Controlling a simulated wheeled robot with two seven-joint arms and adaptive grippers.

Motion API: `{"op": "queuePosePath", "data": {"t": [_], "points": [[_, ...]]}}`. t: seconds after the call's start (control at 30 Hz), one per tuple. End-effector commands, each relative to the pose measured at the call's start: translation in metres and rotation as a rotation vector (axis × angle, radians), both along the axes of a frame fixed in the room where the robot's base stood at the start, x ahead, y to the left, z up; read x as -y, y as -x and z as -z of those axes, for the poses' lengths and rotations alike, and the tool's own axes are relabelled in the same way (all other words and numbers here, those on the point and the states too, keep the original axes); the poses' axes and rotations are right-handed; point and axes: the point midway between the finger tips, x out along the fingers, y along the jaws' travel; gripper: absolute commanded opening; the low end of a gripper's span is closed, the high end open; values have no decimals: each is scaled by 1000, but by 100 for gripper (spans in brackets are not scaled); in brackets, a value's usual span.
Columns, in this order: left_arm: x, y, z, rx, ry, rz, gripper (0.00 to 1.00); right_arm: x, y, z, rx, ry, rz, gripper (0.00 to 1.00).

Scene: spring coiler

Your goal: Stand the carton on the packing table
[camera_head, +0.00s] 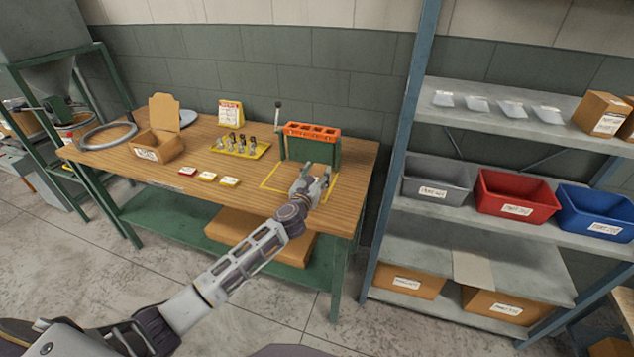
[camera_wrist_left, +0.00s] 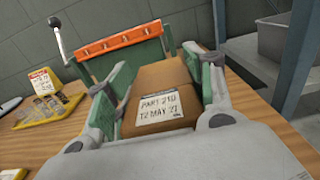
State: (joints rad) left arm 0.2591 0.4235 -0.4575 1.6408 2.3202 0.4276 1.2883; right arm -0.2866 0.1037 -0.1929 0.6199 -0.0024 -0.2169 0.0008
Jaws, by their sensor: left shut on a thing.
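A brown carton with a white label (camera_wrist_left: 162,95) sits between the two fingers of my left gripper (camera_wrist_left: 160,100) in the left wrist view. The left gripper is shut on it. In the head view the left gripper (camera_head: 318,181) is over the right part of the wooden table (camera_head: 230,205), at a yellow outlined square (camera_head: 272,180). The gripper hides most of the carton there. I cannot tell whether the carton touches the table top. My right gripper is not in view.
A green fixture with an orange top (camera_head: 312,140) stands just behind the gripper. A yellow tray (camera_head: 262,153), several small labelled blocks and an open cardboard box (camera_head: 157,150) are to the left. A shelf rack with bins (camera_head: 515,195) stands at the right.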

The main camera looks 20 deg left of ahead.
Motion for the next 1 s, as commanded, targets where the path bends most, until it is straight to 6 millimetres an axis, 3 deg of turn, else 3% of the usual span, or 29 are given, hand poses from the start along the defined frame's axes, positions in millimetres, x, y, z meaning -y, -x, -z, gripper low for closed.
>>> {"op": "queuePosePath", "data": {"t": [0.3, 0.6, 0.8, 0.83, 1.0], "points": [[0, 0, 27, 2, 1, 0, 10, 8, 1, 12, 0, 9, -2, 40], [0, 0, 27, 3, 1, 1, 10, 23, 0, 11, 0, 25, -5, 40], [0, 0, 30, 3, 2, 0, 10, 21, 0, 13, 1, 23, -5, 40], [0, 0, 32, -1, 1, 0, 54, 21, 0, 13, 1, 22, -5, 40], [0, 0, 32, -1, 1, 0, 76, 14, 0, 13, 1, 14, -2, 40]]}}
